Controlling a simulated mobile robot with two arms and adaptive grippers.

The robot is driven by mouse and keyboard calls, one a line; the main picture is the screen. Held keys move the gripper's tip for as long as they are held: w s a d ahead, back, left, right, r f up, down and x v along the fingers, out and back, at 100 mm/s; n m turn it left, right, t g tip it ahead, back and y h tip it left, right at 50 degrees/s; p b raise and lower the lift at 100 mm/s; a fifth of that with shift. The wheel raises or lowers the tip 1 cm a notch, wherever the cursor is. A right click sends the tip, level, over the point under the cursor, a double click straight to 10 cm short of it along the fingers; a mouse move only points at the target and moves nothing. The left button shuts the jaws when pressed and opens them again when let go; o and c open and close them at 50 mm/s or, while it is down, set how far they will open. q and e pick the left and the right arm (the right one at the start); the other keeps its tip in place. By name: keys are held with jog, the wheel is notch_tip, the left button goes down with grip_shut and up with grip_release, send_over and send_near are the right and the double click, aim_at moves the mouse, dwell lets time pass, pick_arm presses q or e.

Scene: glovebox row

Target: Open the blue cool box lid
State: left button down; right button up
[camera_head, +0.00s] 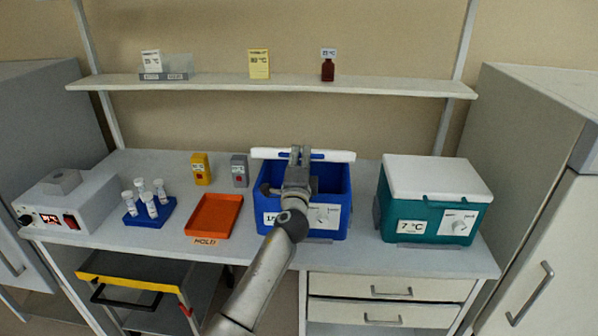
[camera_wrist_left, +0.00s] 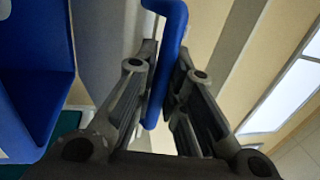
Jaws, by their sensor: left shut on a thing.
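The blue cool box (camera_head: 335,205) stands on the bench, right of the middle. Its white lid (camera_head: 335,156) is raised at the back, seen nearly edge-on, and the box's inside shows. My left gripper (camera_head: 299,160) reaches over the box and is at the lid's edge. In the left wrist view my left gripper (camera_wrist_left: 165,85) has its fingers shut on a blue handle bar (camera_wrist_left: 172,50) of the lid. The blue box wall (camera_wrist_left: 35,80) shows at the left of that view. My arm hides part of the box's front label. My right gripper is not in view.
A teal cool box (camera_head: 430,205) with a shut white lid stands to the right. An orange tray (camera_head: 213,215), a blue vial rack (camera_head: 150,210) and two small timers are to the left. A shelf (camera_head: 270,83) runs above the bench behind the lid.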

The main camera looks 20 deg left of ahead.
pick_arm(q)
jog(key=shift+w+a+r+p, duration=0.25)
jog(key=shift+w+r, duration=0.6)
jog(key=shift+r, duration=0.35)
jog(key=shift+w+a+r+p, duration=0.2)
jog(key=shift+w+r, duration=0.65)
jog(key=shift+r, duration=0.3)
jog(key=c, duration=1.8)
grip_release()
jog(key=shift+o, duration=0.2)
jog(key=shift+s+f, duration=0.1)
jog(key=v, duration=1.2)
